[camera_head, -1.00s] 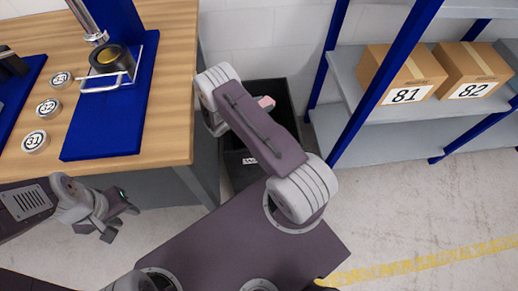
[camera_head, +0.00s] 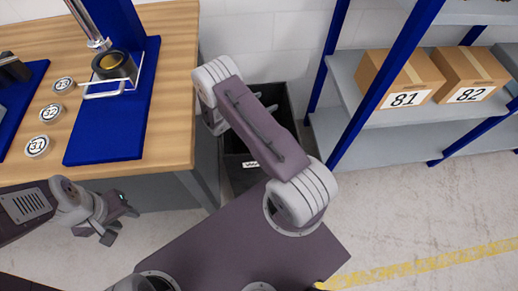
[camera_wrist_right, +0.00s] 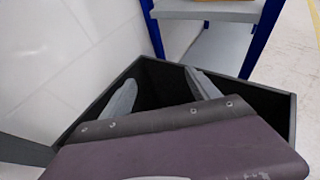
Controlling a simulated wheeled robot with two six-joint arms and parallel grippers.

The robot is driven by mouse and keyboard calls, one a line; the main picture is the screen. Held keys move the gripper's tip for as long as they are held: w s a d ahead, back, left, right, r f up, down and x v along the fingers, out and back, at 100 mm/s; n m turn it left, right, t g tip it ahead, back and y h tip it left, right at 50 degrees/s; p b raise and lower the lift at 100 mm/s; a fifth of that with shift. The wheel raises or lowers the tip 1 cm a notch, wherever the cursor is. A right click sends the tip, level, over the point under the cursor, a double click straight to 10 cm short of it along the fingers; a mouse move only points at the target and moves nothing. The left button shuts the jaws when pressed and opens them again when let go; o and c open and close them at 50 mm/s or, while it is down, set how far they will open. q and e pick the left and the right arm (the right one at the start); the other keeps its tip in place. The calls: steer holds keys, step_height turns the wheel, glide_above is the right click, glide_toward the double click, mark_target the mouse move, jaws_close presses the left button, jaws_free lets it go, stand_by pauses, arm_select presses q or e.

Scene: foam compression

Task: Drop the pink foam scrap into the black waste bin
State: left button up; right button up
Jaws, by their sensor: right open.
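The black waste bin (camera_head: 238,177) stands on the floor between the workbench and the shelf rack, partly covered by my right arm. In the right wrist view its open mouth (camera_wrist_right: 292,122) lies below my right gripper (camera_wrist_right: 160,78), whose two fingers are spread apart with nothing between them. The pink foam scrap shows in neither current view; the visible part of the bin's inside is dark. My left gripper (camera_head: 121,218) hangs in front of the bench, its fingers apart and empty.
The wooden workbench (camera_head: 172,100) on the left carries a blue press stand (camera_head: 105,140) and several numbered discs (camera_head: 37,146). A blue and grey shelf rack (camera_head: 365,135) with boxes 81 and 82 stands to the right. The floor at right is clear.

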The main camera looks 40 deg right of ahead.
steer(key=s+d+r+p, duration=0.1)
steer(key=s+r, duration=0.2)
steer(key=s, duration=0.2)
steer(key=s+d+r, duration=0.2)
steer(key=s+r, duration=0.1)
steer(key=s, duration=0.2)
steer(key=shift+s+d+r+p, duration=0.15)
steer(key=shift+s+d+p, duration=0.15)
steer(key=shift+s+p, duration=0.1)
